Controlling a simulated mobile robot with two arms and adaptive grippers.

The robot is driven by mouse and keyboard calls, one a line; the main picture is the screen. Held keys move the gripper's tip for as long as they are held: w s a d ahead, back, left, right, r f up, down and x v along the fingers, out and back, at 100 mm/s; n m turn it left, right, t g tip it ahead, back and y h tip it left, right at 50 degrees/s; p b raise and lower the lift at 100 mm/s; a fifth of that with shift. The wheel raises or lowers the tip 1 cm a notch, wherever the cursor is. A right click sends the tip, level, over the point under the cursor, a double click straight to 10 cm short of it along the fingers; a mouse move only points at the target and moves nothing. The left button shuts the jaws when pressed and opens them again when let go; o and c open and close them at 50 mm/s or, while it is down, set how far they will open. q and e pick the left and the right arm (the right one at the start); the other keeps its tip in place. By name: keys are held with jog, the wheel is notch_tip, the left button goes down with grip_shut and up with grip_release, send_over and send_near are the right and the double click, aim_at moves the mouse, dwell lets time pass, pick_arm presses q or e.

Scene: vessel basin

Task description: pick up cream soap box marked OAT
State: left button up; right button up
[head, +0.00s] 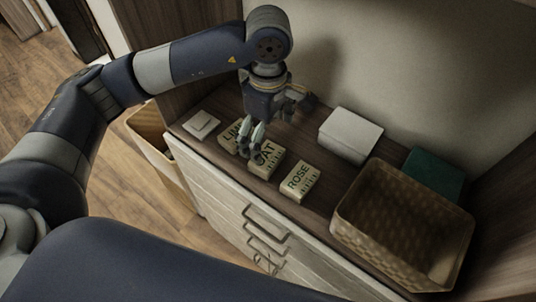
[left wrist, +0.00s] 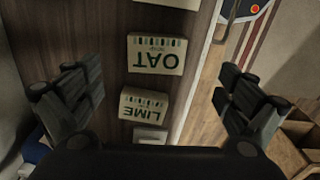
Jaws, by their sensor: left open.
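The cream OAT soap box (head: 268,160) lies on the dark wooden top between the LIME box (head: 229,137) and the ROSE box (head: 300,182). My left gripper (head: 252,143) is open and points down over the OAT and LIME boxes, hiding part of both in the head view. In the left wrist view the OAT box (left wrist: 156,57) lies ahead, between the lines of the spread fingers (left wrist: 158,88). The LIME box (left wrist: 144,105) is nearer, and nothing is held. My right gripper is out of view.
A small white dish (head: 201,124) lies left of the boxes. A white box (head: 350,135) stands against the wall, with a green box (head: 434,174) and a woven basket (head: 352,222) at right. Drawer handles (head: 268,217) stick out below the front edge. A bin (head: 146,122) stands at left.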

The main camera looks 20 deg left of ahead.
pick_arm(q)
send_over(267, 156)
jog(key=f, duration=0.3)
jog(key=f+p, duration=0.1)
jog(key=shift+s+d+f, duration=0.15)
jog(key=shift+s, duration=0.15)
jog(key=shift+f, duration=0.25)
jog(key=f, duration=0.1)
jog(key=f+p, duration=0.2)
jog(key=shift+w+f, duration=0.3)
jog(key=shift+a+f, duration=0.2)
jog(key=shift+f, duration=0.35)
jog(key=c, duration=1.2)
